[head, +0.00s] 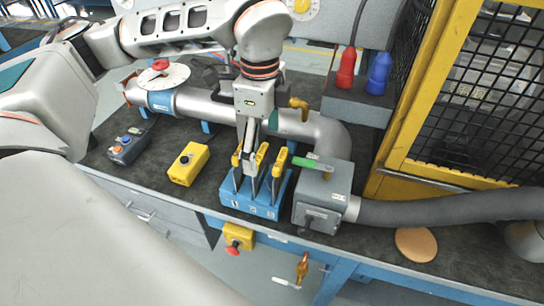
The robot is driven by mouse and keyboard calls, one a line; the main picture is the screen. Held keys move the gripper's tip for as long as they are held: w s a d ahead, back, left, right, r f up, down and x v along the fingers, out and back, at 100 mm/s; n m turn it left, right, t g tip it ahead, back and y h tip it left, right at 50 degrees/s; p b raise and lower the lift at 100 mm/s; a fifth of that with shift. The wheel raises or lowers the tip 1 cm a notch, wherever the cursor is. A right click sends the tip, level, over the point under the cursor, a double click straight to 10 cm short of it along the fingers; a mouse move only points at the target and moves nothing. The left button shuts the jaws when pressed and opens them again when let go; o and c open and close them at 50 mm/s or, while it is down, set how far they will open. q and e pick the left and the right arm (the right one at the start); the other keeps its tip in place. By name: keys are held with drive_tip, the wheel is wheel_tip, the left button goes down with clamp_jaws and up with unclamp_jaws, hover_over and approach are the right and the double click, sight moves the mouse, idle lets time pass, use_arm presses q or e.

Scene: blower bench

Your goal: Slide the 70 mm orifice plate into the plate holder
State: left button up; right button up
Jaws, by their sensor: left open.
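A blue rack (250,204) stands at the bench's front edge and holds upright dark plates with yellow handles. One handle is at the left (236,158), one in the middle (262,153) and one at the right (279,162). The rack labels are too small to tell which plate is the 70 mm one. My left gripper (250,166) points down at the rack, open, its fingers close to the left and middle handles. I cannot tell whether it touches either. The plate holder cannot be clearly made out; my wrist hides part of the pipe. My right gripper is not in view.
A grey box (322,196) with a green lever (313,164) stands right of the rack, joined to a grey hose (430,208). A yellow button box (188,163) is at the left. The pipe (206,106) runs behind. A yellow mesh guard (440,168) bounds the right.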

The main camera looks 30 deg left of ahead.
sight(261, 154)
use_arm(q)
drive_tip(key=shift+s+f, duration=0.15)
drive_tip(key=shift+f, duration=0.6)
drive_tip(key=shift+s+f, duration=0.15)
drive_tip(key=shift+f, duration=0.6)
drive_tip(key=f, duration=0.3)
drive_tip(key=shift+a+f, duration=0.2)
drive_tip(key=shift+f, duration=0.4)
drive_tip(key=shift+w+f, duration=0.1)
drive_tip(key=shift+f, duration=0.1)
drive_tip(key=shift+c, duration=1.1)
drive_tip(key=c, duration=1.2)
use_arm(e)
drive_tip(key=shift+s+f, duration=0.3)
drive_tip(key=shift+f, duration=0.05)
